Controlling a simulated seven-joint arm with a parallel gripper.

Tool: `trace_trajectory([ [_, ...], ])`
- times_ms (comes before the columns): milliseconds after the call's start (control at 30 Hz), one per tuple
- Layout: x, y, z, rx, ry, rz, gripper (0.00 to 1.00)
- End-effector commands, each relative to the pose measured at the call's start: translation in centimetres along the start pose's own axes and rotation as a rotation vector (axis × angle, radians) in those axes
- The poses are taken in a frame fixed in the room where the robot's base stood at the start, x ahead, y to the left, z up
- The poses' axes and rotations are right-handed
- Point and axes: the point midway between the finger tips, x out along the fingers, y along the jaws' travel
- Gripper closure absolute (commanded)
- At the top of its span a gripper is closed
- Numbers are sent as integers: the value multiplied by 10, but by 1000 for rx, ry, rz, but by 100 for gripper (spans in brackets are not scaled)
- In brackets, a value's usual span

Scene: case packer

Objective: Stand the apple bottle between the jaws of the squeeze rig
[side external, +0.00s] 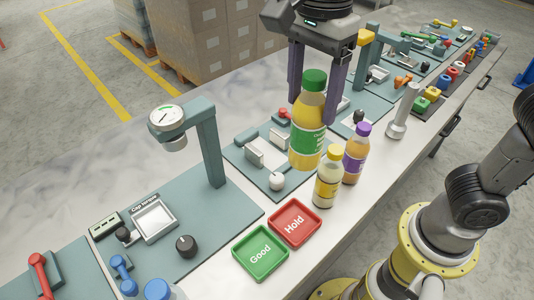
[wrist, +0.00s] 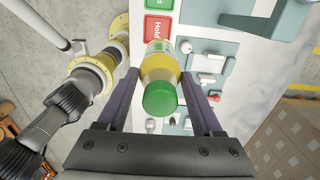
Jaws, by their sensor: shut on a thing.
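The apple bottle (side external: 307,137), with yellow juice, a green label and a green cap, is upright between the fingers of my gripper (side external: 312,112). My gripper is shut on it; in the wrist view the bottle (wrist: 161,72) shows cap first between the two dark fingers (wrist: 158,92). The squeeze rig (side external: 240,157) is a teal plate with two pale upright jaws (side external: 254,153), a white knob and a red-topped part. The bottle is at the rig's right side in the side view, apart from the jaws, and seems raised; its exact height is hard to tell. The space between the jaws looks empty.
A yellow-capped bottle (side external: 327,178) and a purple-capped bottle (side external: 356,154) stand close to the right of the held bottle. Red Hold (side external: 295,222) and green Good (side external: 260,252) trays lie in front.

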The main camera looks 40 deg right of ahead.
Motion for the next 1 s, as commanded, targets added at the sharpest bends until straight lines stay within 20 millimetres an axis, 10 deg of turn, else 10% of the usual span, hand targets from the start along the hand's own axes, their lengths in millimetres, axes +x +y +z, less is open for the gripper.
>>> trace_trajectory([
  [567,0,-49,-114,6,-4,-4,100],
  [1000,60,-68,-106,-1,-3,1,100],
])
